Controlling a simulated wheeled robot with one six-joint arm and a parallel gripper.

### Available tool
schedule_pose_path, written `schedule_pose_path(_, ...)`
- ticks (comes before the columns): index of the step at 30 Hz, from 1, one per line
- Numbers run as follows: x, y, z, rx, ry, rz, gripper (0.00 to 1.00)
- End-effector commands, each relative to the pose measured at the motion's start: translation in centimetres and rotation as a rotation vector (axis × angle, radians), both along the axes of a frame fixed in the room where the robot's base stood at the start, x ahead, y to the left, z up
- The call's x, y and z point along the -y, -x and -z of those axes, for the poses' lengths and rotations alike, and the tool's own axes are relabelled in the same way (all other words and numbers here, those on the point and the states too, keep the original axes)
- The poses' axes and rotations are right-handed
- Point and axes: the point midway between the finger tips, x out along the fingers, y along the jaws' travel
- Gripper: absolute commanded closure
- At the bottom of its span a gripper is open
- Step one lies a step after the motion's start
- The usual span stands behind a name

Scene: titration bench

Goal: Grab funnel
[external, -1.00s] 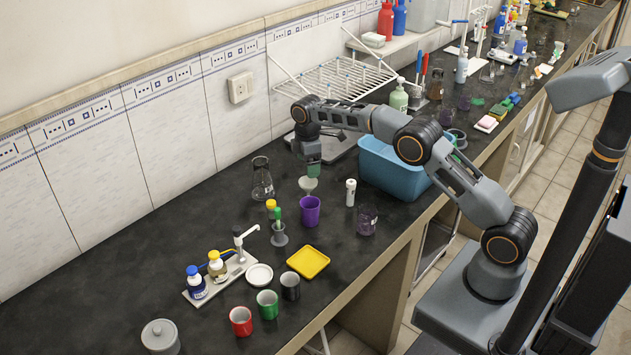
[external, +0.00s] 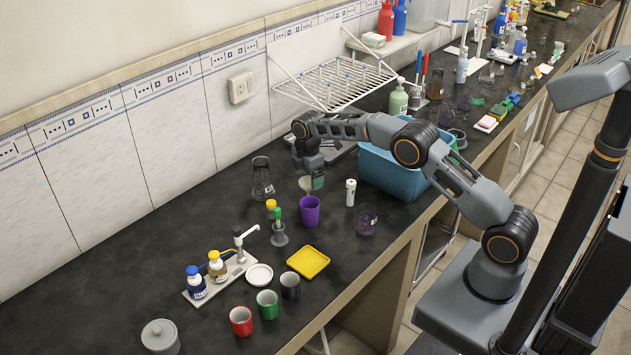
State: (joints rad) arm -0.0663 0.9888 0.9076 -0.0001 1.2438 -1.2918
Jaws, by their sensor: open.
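The funnel (external: 305,184) is pale and small. It sits on the dark bench just behind the purple cup, partly covered by my gripper. My gripper (external: 316,183) points down at the funnel's right side, its greenish fingers low near the bench. It is open. The fingers overlap the funnel in this view, and I cannot tell whether they touch it.
A purple cup (external: 309,211) stands just in front of the funnel. A glass flask (external: 262,180) is to the left and a white bottle (external: 351,192) to the right. A blue basin (external: 390,180) stands behind, under my arm. Bare bench lies at left.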

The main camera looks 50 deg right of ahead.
Motion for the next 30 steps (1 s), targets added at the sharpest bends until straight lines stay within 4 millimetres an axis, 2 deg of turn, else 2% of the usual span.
schedule_pose_path(12, 0.1, 0.1, 4.7, -0.003, 0.0, 0.001, 0.1)
schedule_pose_path(21, 0.1, 0.0, 5.1, -0.001, 0.0, 0.001, 0.1)
schedule_pose_path(30, 0.1, 0.0, 5.0, -0.001, 0.0, 0.001, 0.39)
